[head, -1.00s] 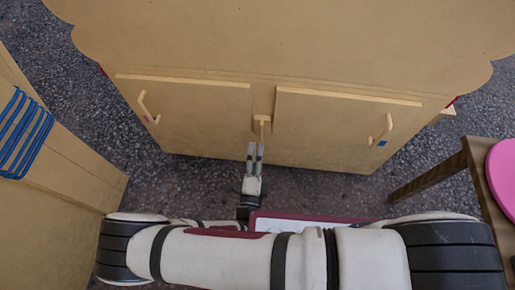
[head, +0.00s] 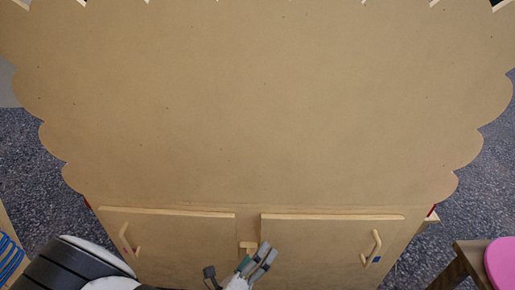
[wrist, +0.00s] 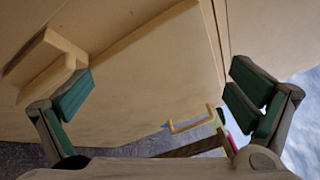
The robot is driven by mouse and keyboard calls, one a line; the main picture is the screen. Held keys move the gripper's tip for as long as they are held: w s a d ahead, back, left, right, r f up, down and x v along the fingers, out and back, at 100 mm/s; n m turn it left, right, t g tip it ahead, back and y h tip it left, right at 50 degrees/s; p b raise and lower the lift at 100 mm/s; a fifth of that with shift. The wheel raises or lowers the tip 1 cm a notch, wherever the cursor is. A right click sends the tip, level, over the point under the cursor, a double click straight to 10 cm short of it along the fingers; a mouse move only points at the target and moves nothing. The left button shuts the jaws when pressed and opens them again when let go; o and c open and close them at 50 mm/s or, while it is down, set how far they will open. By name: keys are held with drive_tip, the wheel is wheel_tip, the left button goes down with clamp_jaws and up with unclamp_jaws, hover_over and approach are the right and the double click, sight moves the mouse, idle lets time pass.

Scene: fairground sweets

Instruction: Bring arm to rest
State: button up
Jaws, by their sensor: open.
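My gripper (head: 256,262) is at the bottom of the head view, in front of the tan cabinet near the wooden latch (head: 249,245) between its two doors. In the wrist view my gripper (wrist: 160,88) shows its green-padded fingers wide apart with nothing between them. A T-shaped wooden piece (wrist: 52,62) shows beside the left finger; whether they touch I cannot tell.
The tan cabinet (head: 270,110) with scalloped edges fills the head view. Its left door (head: 175,235) and right door (head: 315,235) look closed, each with a handle. A stool with a pink top (head: 500,262) stands at right, a blue rack (head: 10,258) at lower left.

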drive_tip(key=s+d+r+m+g+h, duration=0.2)
drive_tip(key=d+r+m+g, duration=0.55)
drive_tip(key=r+m, duration=0.3)
drive_tip(key=s+d+r+m+g+h, duration=0.1)
drive_tip(key=s+d+r+m+g, duration=0.1)
drive_tip(key=d+r+m+g, duration=0.65)
drive_tip(key=s+d+r+m+g+y, duration=0.2)
drive_tip(key=s+d+r+m+y, duration=0.3)
drive_tip(key=s+r+m, duration=0.55)
drive_tip(key=s+a+r+m+t+y, duration=0.25)
drive_tip(key=s+m+y, duration=0.55)
drive_tip(key=s+m, duration=0.4)
wheel_tip(320, 180, up, 33)
drive_tip(key=w+d+t+p, duration=0.1)
drive_tip(key=t+p, duration=0.3)
drive_tip(key=p, duration=2.8)
drive_tip(key=shift+w, duration=0.25)
drive_tip(key=shift+t, duration=0.25)
